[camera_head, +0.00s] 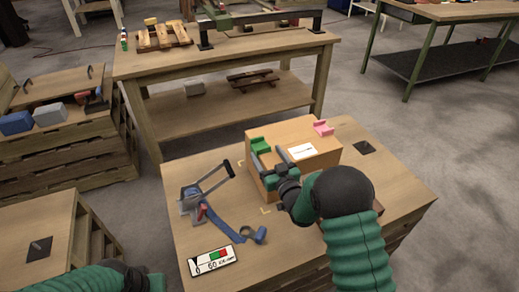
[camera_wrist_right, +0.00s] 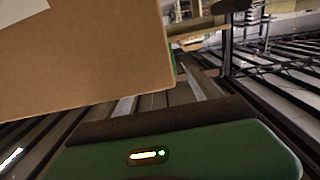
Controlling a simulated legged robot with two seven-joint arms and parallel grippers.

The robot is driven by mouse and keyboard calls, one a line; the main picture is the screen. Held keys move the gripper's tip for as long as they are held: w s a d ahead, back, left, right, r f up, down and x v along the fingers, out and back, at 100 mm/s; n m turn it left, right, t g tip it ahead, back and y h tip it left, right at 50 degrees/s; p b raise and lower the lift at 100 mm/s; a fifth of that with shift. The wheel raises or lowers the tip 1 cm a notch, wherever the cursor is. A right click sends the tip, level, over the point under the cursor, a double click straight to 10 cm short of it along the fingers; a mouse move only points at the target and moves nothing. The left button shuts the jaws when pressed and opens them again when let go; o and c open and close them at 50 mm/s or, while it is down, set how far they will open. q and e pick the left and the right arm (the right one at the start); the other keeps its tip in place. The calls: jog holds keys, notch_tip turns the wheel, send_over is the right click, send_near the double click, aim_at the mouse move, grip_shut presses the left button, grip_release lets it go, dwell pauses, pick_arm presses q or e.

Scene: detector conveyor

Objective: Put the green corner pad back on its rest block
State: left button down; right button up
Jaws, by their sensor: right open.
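The green corner pad (camera_head: 260,146) sits on the top left corner of the cardboard box (camera_head: 316,162) in the head view. A green sliver, likely this pad (camera_wrist_right: 174,61), shows past the box edge in the wrist view. My right gripper (camera_head: 267,157) is open and empty, its fingers close to the pad at the box's left end; I cannot tell whether they touch it. A pink corner pad (camera_head: 323,128) sits at the box's far right corner. I cannot make out the rest block for certain. My left arm shows at bottom left; its jaws are outside the frame.
A blue strap with a metal tool (camera_head: 206,194) and a label card (camera_head: 214,261) lie left of the box on the wooden table (camera_head: 300,247). A dark square plate (camera_head: 366,148) lies right of the box. Another wooden table (camera_head: 217,53) stands behind.

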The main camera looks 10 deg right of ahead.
jog(key=shift+w+a, duration=0.1)
jog(key=shift+w, duration=0.5)
jog(key=shift+s, duration=0.1)
grip_shut()
